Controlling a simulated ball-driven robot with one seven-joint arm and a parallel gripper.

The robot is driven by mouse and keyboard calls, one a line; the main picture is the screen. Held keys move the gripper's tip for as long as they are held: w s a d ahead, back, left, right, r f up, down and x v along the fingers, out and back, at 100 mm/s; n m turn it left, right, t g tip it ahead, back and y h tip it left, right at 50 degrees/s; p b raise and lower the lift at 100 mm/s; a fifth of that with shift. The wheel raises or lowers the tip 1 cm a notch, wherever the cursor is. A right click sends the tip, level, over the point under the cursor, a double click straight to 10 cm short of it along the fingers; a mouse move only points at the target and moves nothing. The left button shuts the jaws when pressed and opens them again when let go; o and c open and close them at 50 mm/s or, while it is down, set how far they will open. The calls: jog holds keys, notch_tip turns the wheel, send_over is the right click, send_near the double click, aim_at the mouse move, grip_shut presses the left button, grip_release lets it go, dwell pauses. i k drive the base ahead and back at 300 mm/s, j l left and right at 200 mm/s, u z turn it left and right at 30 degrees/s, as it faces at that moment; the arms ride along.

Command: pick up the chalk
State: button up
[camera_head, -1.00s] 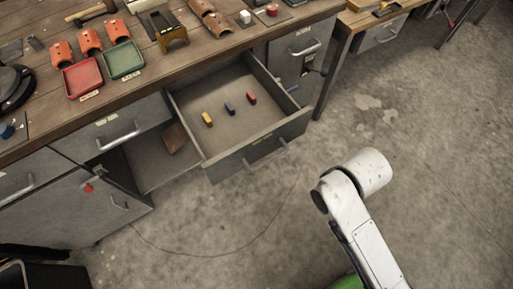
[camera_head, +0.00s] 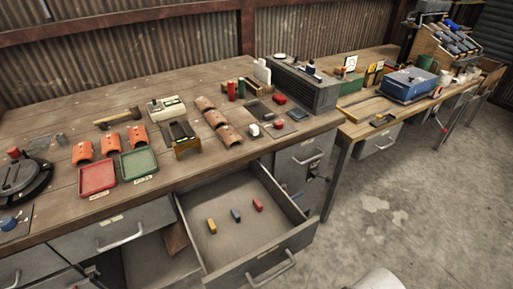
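Three small coloured blocks lie apart in the open drawer (camera_head: 228,258) under the workbench: a yellow one (camera_head: 211,226), a blue one (camera_head: 235,215) and a red one (camera_head: 257,205). A small white block (camera_head: 254,130) stands on the bench top. I cannot tell which of these, if any, is chalk. My gripper is not in view; only a white part of my arm shows at the bottom edge.
The bench (camera_head: 75,205) carries a red tray (camera_head: 97,178), a green tray (camera_head: 139,162), a hammer (camera_head: 118,118) and several orange curved pieces. A grey box (camera_head: 308,85) stands at its right end. A second bench (camera_head: 372,112) is beyond. The floor (camera_head: 420,210) at right is clear.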

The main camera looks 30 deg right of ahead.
aim_at(254, 130)
jog(key=i+j+u, duration=0.45)
jog(key=i+j, duration=0.25)
jog(key=j, duration=0.05)
